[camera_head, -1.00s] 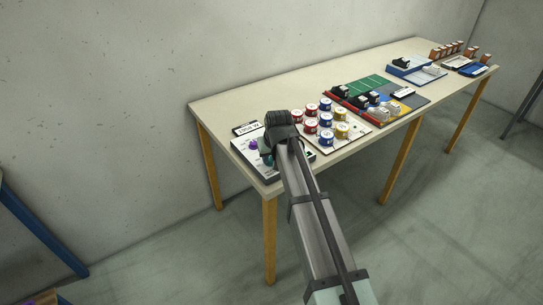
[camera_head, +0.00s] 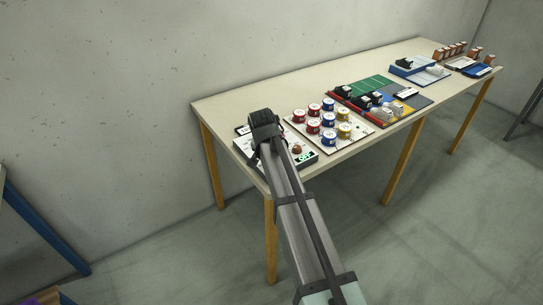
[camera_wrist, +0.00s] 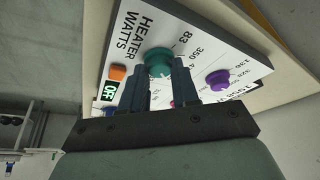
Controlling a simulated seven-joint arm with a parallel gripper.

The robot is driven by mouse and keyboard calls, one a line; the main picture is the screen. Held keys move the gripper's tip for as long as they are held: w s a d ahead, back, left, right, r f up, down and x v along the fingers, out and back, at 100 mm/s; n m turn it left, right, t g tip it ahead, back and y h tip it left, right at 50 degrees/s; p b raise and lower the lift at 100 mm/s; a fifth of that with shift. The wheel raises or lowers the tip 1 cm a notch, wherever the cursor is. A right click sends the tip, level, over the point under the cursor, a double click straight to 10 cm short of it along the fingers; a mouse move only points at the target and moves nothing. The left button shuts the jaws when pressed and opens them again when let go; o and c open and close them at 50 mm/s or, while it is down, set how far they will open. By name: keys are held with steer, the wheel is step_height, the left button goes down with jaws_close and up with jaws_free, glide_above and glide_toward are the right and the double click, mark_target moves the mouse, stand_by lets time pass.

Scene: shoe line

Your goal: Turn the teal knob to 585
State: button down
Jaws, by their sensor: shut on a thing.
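The teal knob (camera_wrist: 158,62) stands on a white panel (camera_wrist: 205,30) printed "HEATER WATTS", with the numbers 83 and 350 beside the knob. My gripper (camera_wrist: 160,88) is shut on the teal knob, one dark finger on each side of it in the wrist view. Where the knob's pointer stands is hidden, and 585 cannot be read. In the head view my gripper (camera_head: 264,126) is over the panel (camera_head: 243,146) at the table's near left end and hides the knob.
A purple knob (camera_wrist: 218,79) is on the same panel, right of the teal one. An orange button (camera_wrist: 118,72) and a green-lit display reading "OFF" (camera_wrist: 110,90) are on its left. A board of red, blue and yellow tins (camera_head: 343,130) stands right of the panel on the table (camera_head: 225,105).

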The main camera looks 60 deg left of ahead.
stand_by(0.4)
steer(key=c, duration=0.8)
jaws_free()
steer(key=shift+c, duration=0.2)
steer(key=v, duration=1.3)
steer(key=shift+r, duration=0.4)
steer(key=shift+s, duration=0.1)
